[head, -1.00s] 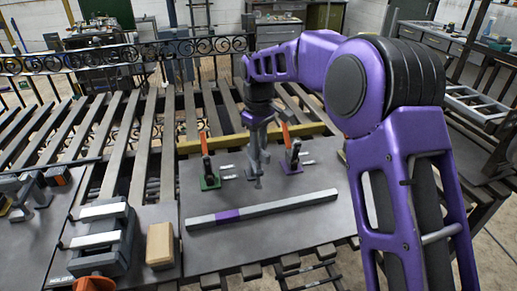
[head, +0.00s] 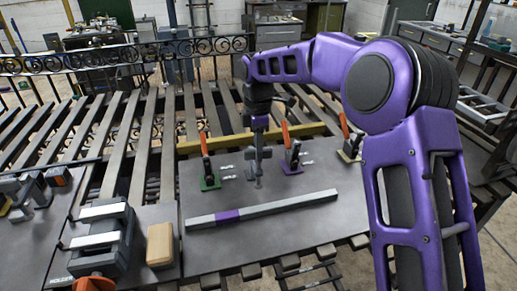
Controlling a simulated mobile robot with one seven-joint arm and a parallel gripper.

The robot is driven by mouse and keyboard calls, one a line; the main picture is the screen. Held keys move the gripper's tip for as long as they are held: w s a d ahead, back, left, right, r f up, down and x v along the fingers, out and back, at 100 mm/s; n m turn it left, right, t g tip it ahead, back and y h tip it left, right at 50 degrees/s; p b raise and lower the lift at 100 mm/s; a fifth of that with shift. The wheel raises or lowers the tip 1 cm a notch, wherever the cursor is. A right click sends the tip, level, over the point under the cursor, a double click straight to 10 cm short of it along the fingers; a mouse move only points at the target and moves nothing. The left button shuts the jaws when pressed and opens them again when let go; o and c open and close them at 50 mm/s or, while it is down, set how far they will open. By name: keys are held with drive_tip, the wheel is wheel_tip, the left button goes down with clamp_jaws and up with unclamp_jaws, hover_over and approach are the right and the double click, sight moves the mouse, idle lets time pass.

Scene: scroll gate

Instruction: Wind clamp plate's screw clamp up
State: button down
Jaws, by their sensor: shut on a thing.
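The clamp plate (head: 215,250) is a flat dark grey plate on the slatted bench. The grey screw clamp (head: 256,166) stands upright near its far middle, between two orange-handled toggle clamps. My gripper (head: 259,127) comes down from above and is shut on the top of the screw clamp. The fingers and wrist hide most of the part they hold, so the exact grip is unclear. The clamp's lower end sits above the plate; the gap under it is too small to judge.
A grey bar with a purple band (head: 228,216) lies in front. A vise (head: 105,243) and wooden block (head: 160,244) are at left.

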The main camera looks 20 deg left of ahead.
drive_tip(key=shift+s+f+n, duration=0.1)
drive_tip(key=shift+f+n, duration=0.15)
drive_tip(key=shift+n, duration=1.25)
drive_tip(key=c, duration=0.8)
unclamp_jaws()
drive_tip(key=shift+o, duration=0.2)
drive_tip(key=shift+r, duration=0.1)
wheel_tip(320, 180, up, 17)
drive_tip(key=shift+r, duration=0.2)
